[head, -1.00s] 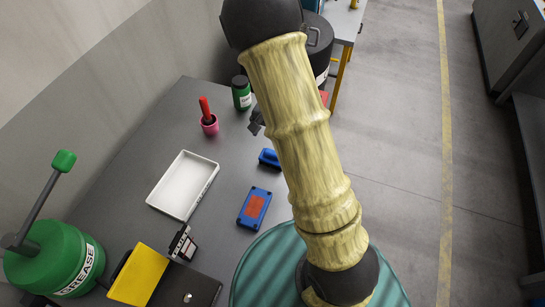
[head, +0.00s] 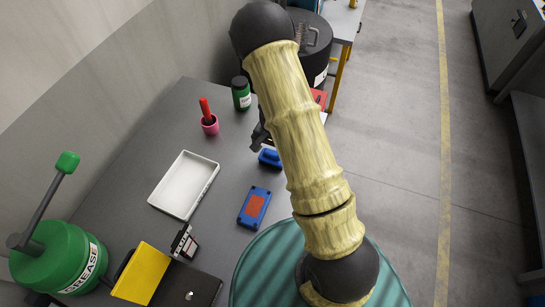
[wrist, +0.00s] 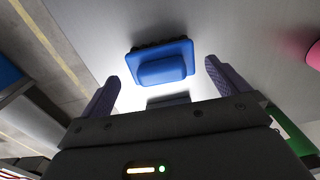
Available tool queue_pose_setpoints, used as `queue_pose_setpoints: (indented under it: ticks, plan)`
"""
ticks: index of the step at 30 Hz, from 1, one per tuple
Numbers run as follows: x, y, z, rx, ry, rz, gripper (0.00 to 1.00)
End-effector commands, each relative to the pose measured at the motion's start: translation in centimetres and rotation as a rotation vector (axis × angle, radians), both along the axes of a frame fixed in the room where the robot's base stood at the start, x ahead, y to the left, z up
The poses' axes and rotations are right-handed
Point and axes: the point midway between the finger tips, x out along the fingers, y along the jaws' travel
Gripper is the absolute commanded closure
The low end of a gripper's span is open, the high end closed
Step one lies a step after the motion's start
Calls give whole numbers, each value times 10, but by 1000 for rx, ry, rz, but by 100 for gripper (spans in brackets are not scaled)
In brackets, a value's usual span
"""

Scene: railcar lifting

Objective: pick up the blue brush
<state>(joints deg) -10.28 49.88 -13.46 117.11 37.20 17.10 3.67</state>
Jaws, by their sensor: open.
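The blue brush (head: 270,157) lies on the grey table, partly hidden behind my arm in the head view. In the wrist view the blue brush (wrist: 163,64) shows its raised blue back and dark bristles along one edge. My gripper (wrist: 162,80) is open, with one finger to each side of the brush's position in the picture. The brush lies ahead of the fingertips and I see no contact. In the head view my gripper (head: 258,138) is mostly hidden by my arm, just above the brush.
A blue and orange block (head: 254,207) and a white tray (head: 184,185) lie nearby. A green grease can (head: 57,257) is at the left. Bare table surrounds the brush.

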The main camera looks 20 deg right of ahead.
Motion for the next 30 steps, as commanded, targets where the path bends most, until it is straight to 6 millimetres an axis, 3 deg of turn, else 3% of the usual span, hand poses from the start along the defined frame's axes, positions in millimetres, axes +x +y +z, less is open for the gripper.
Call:
queue_pose_setpoints:
  ticks: [9,26,30]
  plan:
    - [0,1,-34,0,2,0,0]
    - [0,2,-37,1,1,0,0]
    - [0,2,-37,1,1,0,24]
